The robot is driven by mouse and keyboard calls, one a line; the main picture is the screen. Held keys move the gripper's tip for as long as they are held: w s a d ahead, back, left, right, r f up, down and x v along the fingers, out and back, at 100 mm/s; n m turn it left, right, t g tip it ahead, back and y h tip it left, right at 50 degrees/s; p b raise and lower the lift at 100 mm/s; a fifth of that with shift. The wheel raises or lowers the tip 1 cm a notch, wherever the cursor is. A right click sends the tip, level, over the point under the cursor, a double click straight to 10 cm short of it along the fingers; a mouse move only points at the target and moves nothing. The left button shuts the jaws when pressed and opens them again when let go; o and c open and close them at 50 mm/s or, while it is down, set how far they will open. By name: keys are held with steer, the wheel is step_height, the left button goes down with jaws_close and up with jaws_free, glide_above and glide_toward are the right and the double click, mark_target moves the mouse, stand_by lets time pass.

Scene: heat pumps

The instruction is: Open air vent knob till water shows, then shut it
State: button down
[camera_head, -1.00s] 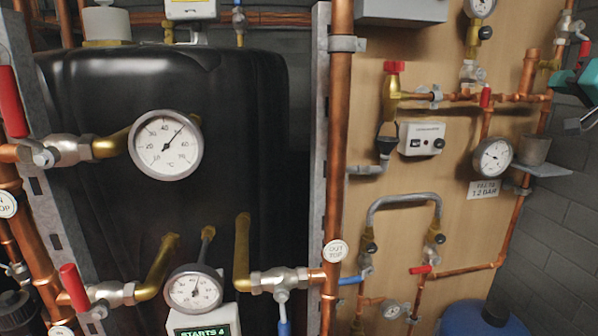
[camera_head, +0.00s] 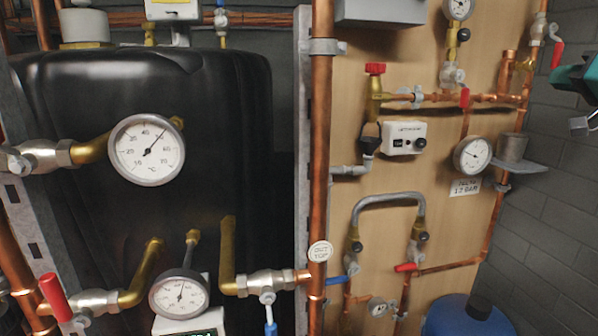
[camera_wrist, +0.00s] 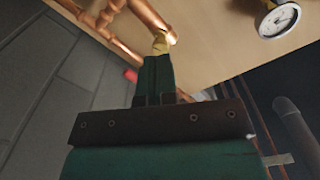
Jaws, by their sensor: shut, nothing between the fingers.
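My gripper (camera_wrist: 158,62) is shut and empty; its teal fingers are together in the wrist view. Their tips point at a small brass fitting (camera_wrist: 161,42) beside a copper pipe end, overlapping its lower edge; whether they touch it I cannot tell. Part of my gripper also shows at the right edge of the head view. What looks like the same brass fitting (camera_head: 524,65) is at the board's upper right, left of my gripper. I cannot tell for sure that it is the air vent knob. No water is visible.
A red lever valve (camera_head: 557,54) hangs beside the fitting. A pressure gauge (camera_head: 473,155) and a grey shelf bracket (camera_head: 515,165) are lower down. A grey block wall (camera_head: 555,180) stands close at right; a blue vessel (camera_head: 465,318) is below.

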steer(key=w+a+p, duration=0.1)
steer(key=w+p, duration=0.2)
steer(key=w, duration=0.3)
steer(key=shift+a+r, duration=0.15)
steer(key=shift+r, duration=0.3)
steer(key=shift+r+p, duration=0.2)
steer(key=shift+p, duration=0.15)
steer(key=shift+d+f+b, duration=0.25)
steer(key=shift+f+b, duration=0.2)
steer(key=shift+b, duration=0.7)
steer(key=shift+d+f+b, duration=0.15)
steer(key=shift+d+b, duration=0.45)
steer(key=shift+d, duration=0.1)
steer(key=shift+f, duration=0.1)
steer(key=shift+s+d+f+b, duration=0.1)
steer(key=shift+s+f+b, duration=0.1)
steer(key=shift+s+b, duration=0.65)
steer(key=shift+s+d+f+b, duration=0.1)
steer(key=shift+s+f+b, duration=0.05)
steer(key=shift+s+b, duration=0.65)
steer(key=shift+s+d+f+b, duration=0.1)
steer(key=shift+s+f+b, duration=0.1)
steer(key=shift+s+b, duration=0.65)
